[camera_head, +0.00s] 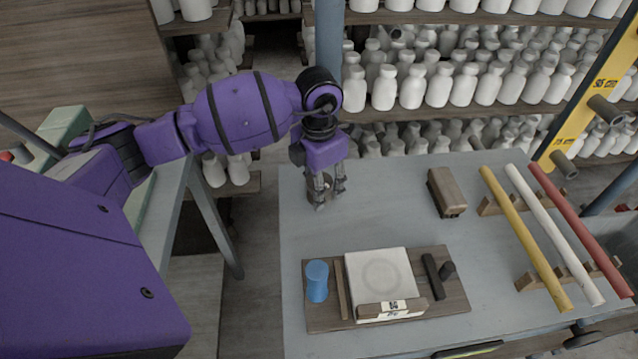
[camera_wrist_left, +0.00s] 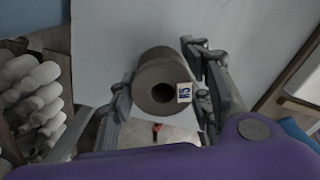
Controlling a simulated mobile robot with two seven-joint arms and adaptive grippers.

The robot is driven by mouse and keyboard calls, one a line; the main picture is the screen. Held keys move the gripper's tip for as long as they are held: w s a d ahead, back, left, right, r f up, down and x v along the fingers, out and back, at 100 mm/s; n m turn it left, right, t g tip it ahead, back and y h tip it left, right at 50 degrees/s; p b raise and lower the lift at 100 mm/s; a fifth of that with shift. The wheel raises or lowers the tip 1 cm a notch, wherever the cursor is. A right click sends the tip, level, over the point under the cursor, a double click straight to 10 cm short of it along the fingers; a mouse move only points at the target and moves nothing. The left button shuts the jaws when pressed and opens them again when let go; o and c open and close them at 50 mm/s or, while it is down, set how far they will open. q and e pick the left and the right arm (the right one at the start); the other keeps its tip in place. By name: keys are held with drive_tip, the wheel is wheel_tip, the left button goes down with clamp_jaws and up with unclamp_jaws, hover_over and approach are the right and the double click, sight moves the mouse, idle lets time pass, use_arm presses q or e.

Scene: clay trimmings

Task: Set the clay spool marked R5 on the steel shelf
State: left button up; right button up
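The clay spool marked R5 (camera_wrist_left: 150,97) is a dark brown cylinder with a central hole. Its white-and-blue R5 tag (camera_wrist_left: 184,92) shows in the left wrist view. In the head view the spool (camera_head: 313,194) is partly hidden at the left back of the grey worktable (camera_head: 390,220). My left gripper (camera_head: 329,187) reaches down with its fingers on either side of the spool. The wrist view shows the fingers close beside it, but I cannot tell whether they press on it. No surface is clearly identifiable as the steel shelf. My right gripper is out of view.
A brown block (camera_head: 446,192) and yellow, white and red rods (camera_head: 530,195) lie to the right. Racks of white bottles (camera_head: 437,92) stand behind. The table's middle is clear.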

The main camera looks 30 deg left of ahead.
use_arm(q)
drive_tip(key=shift+o, duration=1.1)
drive_tip(key=shift+r, duration=0.15)
wheel_tip(320, 180, up, 12)
